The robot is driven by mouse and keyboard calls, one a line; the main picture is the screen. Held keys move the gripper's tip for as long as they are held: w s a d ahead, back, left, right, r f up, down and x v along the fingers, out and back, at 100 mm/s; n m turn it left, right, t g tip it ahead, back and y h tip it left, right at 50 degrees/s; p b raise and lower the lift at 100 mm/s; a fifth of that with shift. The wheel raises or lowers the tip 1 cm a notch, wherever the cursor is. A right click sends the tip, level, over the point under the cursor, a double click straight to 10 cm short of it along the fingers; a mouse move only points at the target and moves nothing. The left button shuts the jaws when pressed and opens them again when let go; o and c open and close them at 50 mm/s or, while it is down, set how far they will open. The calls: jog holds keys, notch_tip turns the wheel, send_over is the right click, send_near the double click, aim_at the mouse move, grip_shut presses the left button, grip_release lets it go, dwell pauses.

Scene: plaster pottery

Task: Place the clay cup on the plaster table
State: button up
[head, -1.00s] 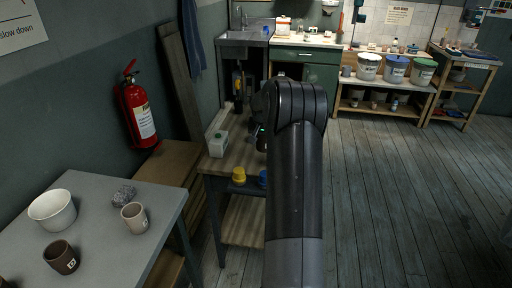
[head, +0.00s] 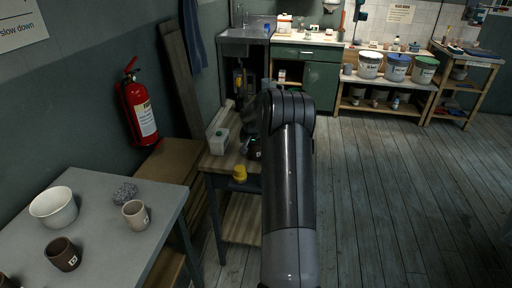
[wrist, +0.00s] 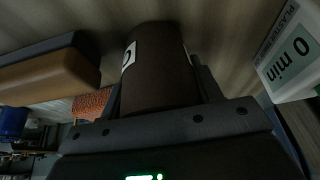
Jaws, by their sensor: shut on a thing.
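My gripper (wrist: 160,85) is shut on a dark brown clay cup (wrist: 160,70), with a finger on each side of it. The cup carries a white label with a dark mark. A pale wooden surface lies close behind the cup; I cannot tell whether they touch. In the head view my arm reaches to the wood-topped table (head: 240,165), which I take as the plaster table. A dark shape with a pale mark shows left of my arm there, partly hidden. A white box labelled "0 min" (wrist: 295,55) stands right of the cup, apart from it.
The white box also shows on the wooden top in the head view (head: 218,142). A grey table (head: 105,235) at left bears a white bowl (head: 53,207), a dark cup (head: 62,254), a pale cup (head: 135,214) and a grey lump (head: 125,193). A yellow object (head: 240,173) is near the wooden table's front.

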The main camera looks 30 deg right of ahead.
jog(key=o, duration=1.1)
jog(key=v, duration=1.2)
jog(key=s+a+r+n+t, duration=0.1)
jog(key=s+a+r+n, duration=0.1)
jog(key=s+a+r, duration=0.65)
jog(key=s+a+r+n, duration=0.2)
jog(key=s+a+r, duration=0.25)
jog(key=a, duration=0.65)
jog(key=s+a+n+y, duration=0.1)
jog(key=s+a, duration=0.4)
jog(key=s, duration=0.3)
jog(key=s+a+n+t+y, duration=0.1)
jog(key=s+a+n, duration=0.1)
jog(key=s+a, duration=0.3)
jog(key=s+a+f+n+y, duration=0.1)
jog(key=s+a, duration=0.3)
jog(key=s, duration=0.7)
jog(key=shift+s+a+n, duration=0.1)
jog(key=shift+a+n, duration=0.3)
jog(key=shift+n, duration=0.1)
